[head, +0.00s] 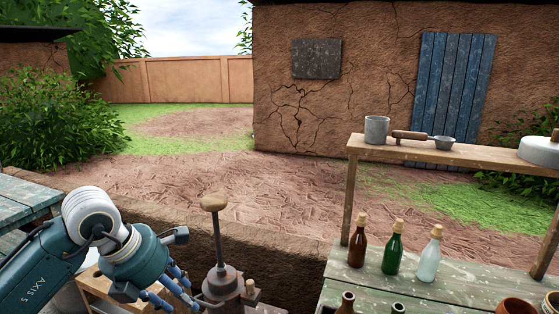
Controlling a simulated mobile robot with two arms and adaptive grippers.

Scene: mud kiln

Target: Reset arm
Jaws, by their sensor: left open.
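My left arm comes in from the lower left. Its gripper (185,290) points down and to the right at the bottom of the head view. Its blue fingers are spread open, and I see nothing held between them. The fingertips are close to the left side of a dark metal device with a wooden knob on top (214,203); I cannot tell whether they touch it. My right gripper is not in view.
A green wooden table (420,290) on the right holds brown, green (394,256) and clear corked bottles. A raised shelf (450,154) above it holds a grey cup (376,130) and a ladle. A low mud wall (290,238) runs behind. A blue-green table (25,195) stands at left.

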